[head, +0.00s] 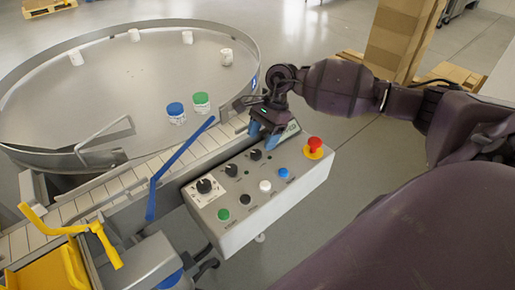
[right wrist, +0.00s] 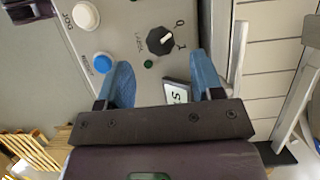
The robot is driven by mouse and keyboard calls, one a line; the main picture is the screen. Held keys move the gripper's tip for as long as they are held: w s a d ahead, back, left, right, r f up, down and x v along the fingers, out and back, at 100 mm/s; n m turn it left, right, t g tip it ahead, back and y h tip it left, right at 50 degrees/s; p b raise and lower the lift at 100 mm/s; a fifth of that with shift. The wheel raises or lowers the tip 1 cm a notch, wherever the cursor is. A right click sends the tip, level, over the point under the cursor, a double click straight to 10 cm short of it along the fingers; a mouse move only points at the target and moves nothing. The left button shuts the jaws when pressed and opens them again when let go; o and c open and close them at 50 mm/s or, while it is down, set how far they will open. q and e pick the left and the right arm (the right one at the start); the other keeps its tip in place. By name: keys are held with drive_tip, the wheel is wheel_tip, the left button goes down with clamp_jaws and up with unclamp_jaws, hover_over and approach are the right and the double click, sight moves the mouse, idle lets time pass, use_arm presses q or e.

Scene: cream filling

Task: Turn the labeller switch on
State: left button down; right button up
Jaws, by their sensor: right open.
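The grey control box (head: 240,228) carries several black rotary switches and coloured buttons. The switch nearest my right gripper (head: 255,154) shows in the right wrist view as a black knob (right wrist: 160,41) with a white mark, beside the printed figures 0 and 1 and lettering that seems to begin "LABEL". I cannot tell for certain which figure the mark points at. My right gripper (head: 267,136) is above the box's far edge. Its blue fingers are open in the right wrist view (right wrist: 158,65), apart from the knob, with nothing gripped. My left gripper is out of view.
A red emergency button (head: 314,146) is at the box's right end; blue (head: 283,173) and white (head: 265,186) buttons are close by. A small display (right wrist: 177,92) shows between the fingers. A conveyor (head: 120,187) and round table (head: 120,85) with several jars lie behind.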

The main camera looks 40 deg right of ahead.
sight(257, 152)
drive_tip(key=shift+x, duration=2.25)
drive_tip(key=shift+d, duration=0.1)
drive_tip(key=c, duration=0.9)
